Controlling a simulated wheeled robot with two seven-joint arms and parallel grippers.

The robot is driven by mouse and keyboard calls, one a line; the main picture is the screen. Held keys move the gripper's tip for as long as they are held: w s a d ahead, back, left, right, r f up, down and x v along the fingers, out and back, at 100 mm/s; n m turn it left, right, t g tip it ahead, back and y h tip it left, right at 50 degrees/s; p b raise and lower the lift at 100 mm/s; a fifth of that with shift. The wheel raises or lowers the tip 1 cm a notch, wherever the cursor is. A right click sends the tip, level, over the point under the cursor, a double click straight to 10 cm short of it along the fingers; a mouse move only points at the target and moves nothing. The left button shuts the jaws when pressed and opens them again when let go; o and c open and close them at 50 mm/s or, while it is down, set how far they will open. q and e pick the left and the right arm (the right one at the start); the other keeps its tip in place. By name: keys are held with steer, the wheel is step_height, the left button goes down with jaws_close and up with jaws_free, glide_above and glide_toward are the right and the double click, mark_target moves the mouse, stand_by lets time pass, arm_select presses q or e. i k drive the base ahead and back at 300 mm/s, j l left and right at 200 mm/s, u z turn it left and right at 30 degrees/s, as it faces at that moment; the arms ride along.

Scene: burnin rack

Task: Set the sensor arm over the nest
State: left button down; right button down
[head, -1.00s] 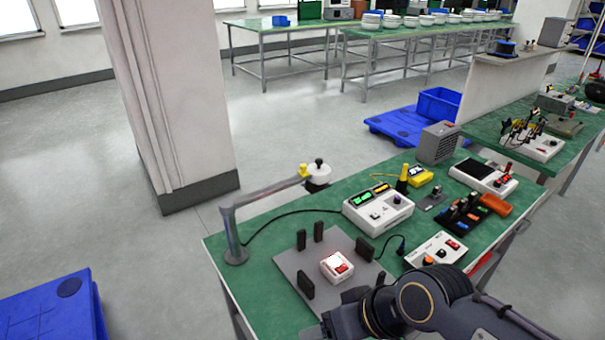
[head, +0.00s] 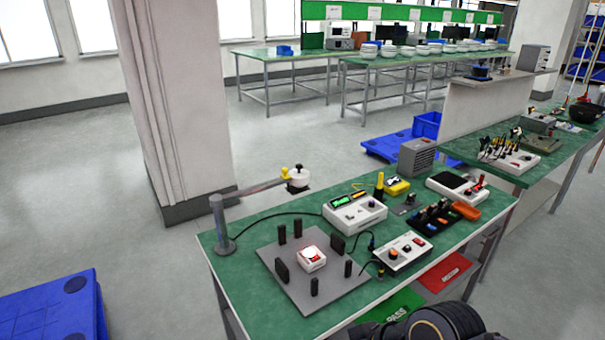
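The sensor arm (head: 252,189) is a grey bar on an upright post (head: 218,224) at the table's left corner. It reaches right and back, ending in a white round sensor head (head: 298,178) with a black top and a yellow knob beside it. Neither gripper is in view; only a dark arm link of mine shows at the bottom right.
A white meter box (head: 354,212) with green displays stands behind the nest, and a white control box (head: 402,252) to its right. A black cable curves from the post to the meter. Green PASS (head: 392,306) and red (head: 446,274) trays sit along the front. Blue pallet (head: 55,310) lower left.

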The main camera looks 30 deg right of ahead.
mark_target(300, 178)
steer(key=u, duration=1.1)
steer(key=k+l+u, duration=0.1)
steer(key=l, duration=0.25)
steer(key=k+l, duration=0.15)
steer(key=l, duration=0.25)
steer(key=k+l, duration=0.1)
steer(key=l, duration=0.3)
steer(key=k+l, duration=0.15)
steer(key=l, duration=0.25)
steer(key=k+l, duration=0.1)
steer(key=l, duration=0.35)
steer(key=k+l, duration=0.15)
steer(key=l, duration=0.25)
steer(key=k+l, duration=0.1)
steer(key=l, duration=0.3)
steer(key=k+l, duration=0.15)
steer(key=l, duration=0.25)
steer(key=i+j, duration=0.3)
steer(key=i, duration=0.05)
